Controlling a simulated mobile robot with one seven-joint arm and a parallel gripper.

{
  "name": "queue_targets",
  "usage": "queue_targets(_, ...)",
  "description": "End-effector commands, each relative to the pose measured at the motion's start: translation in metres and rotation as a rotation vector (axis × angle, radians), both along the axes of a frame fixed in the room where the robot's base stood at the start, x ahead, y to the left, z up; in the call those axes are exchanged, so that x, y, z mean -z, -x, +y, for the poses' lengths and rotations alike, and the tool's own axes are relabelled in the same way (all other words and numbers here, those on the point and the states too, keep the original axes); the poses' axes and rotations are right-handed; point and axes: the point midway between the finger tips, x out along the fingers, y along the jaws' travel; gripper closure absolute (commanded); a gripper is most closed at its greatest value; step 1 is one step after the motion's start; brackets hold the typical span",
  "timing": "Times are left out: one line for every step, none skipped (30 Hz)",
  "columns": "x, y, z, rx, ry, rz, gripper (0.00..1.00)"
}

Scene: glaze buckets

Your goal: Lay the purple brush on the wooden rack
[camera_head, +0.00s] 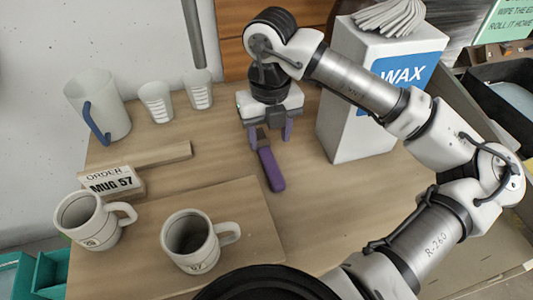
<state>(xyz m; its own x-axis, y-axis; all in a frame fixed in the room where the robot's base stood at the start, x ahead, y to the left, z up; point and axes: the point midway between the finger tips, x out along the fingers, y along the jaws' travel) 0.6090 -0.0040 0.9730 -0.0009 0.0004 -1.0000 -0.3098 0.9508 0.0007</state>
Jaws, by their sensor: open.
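The purple brush (270,168) lies on the wooden table, its purple handle toward me and its dark end away from me. My gripper (270,134) points down over the far end of the brush. Its two fingers are spread, with the brush's dark end showing between them; I cannot tell whether they touch it. A low wooden strip (151,157), which may be the wooden rack, lies to the left behind the order sign. Nothing is seen lying on it.
Two mugs, one (192,243) on a flat board (248,205) and one (90,220) left of it, stand in front. The order sign (112,182) reads "MUG 57". A jug (98,105) and two cups (157,102) stand behind. A wax box (365,95) stands right of my gripper.

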Motion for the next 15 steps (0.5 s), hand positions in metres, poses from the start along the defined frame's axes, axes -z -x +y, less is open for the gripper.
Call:
queue_targets(0.002,0.000,0.000,0.000,-0.001,0.000,0.47)
queue_targets(0.004,0.000,0.000,0.000,0.000,0.000,0.47)
queue_targets(0.006,-0.001,0.001,0.000,0.000,-0.001,0.47)
queue_targets(0.008,-0.001,0.001,0.000,-0.001,0.000,0.47)
queue_targets(0.010,-0.001,0.002,0.000,-0.001,0.003,0.47)
queue_targets(0.014,-0.003,0.003,0.000,-0.001,0.003,0.47)
queue_targets(0.018,-0.003,0.004,-0.001,-0.002,0.003,0.47)
queue_targets(0.023,-0.005,0.005,-0.001,-0.002,0.003,0.47)
queue_targets(0.028,-0.006,0.006,-0.001,-0.003,0.003,0.47)
queue_targets(0.033,-0.007,0.007,-0.002,-0.003,0.003,0.47)
queue_targets(0.038,-0.007,0.007,-0.001,-0.003,0.002,0.47)
queue_targets(0.044,-0.007,0.006,0.000,-0.003,0.002,0.47)
queue_targets(0.047,-0.007,0.006,0.000,-0.003,0.002,0.47)
queue_targets(0.050,-0.007,0.006,0.001,-0.001,0.000,0.47)
queue_targets(0.053,-0.007,0.006,0.000,-0.001,0.000,0.47)
